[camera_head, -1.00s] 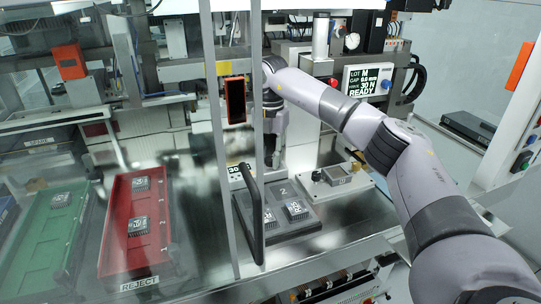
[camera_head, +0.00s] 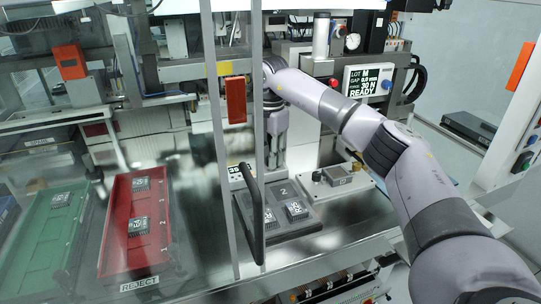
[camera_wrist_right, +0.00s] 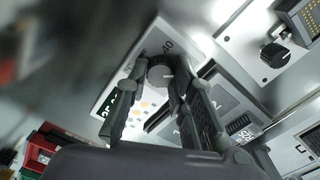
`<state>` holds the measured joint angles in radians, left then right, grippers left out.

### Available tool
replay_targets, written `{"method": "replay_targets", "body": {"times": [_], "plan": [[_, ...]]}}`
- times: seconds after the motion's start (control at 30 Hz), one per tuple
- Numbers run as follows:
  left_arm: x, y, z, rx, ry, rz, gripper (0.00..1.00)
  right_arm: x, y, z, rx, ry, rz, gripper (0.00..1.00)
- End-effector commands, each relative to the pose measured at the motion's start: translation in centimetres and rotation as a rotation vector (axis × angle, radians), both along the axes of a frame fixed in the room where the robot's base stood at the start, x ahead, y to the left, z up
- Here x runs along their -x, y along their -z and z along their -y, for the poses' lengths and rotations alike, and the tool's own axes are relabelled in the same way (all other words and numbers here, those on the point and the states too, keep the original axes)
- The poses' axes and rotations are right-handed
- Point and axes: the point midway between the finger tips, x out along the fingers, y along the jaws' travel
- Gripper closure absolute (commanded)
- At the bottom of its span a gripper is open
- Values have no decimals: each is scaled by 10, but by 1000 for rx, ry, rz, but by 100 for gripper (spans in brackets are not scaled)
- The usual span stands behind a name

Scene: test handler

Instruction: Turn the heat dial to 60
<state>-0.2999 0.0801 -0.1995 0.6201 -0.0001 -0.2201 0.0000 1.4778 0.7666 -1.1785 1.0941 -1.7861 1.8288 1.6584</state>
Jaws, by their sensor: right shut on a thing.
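The grey round dial (camera_wrist_right: 162,76) sits on a white panel (camera_wrist_right: 118,82) in the wrist view, with its scale marks mostly covered by my fingers. My right gripper (camera_wrist_right: 159,68) is shut on this dial, one finger on each side. In the head view my right gripper (camera_head: 277,158) points down behind the door frame, and the dial is hidden there. The panel's small black display (camera_head: 236,173) reads about 35 in the head view. It is partly cut off by a finger in the wrist view. My left gripper is not in view.
A glass door with a black handle (camera_head: 252,212) stands in front of the dial panel. A dark tray (camera_head: 268,232) with chips lies close to the gripper. A red reject tray (camera_head: 118,236) is at left. A black knob (camera_wrist_right: 276,54) is on a separate plate.

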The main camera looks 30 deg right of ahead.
Motion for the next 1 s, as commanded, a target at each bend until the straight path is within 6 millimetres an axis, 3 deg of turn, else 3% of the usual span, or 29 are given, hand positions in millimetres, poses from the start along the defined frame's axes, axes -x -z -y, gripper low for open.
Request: {"method": "replay_targets", "body": {"times": [0.2, 0.23, 0.5, 0.83, 1.0], "plan": [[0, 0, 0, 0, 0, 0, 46, -1, -1, 1, 1, 1, 4, 100], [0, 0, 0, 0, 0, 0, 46, -1, -1, 1, 1, 0, 4, 76], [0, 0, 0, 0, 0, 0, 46, 0, -1, 0, 1, -1, 2, 58], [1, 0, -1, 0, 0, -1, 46, 0, -2, 0, 0, -1, 1, 57], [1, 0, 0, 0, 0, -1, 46, -1, -21, 0, -1, -1, 5, 57]]}}
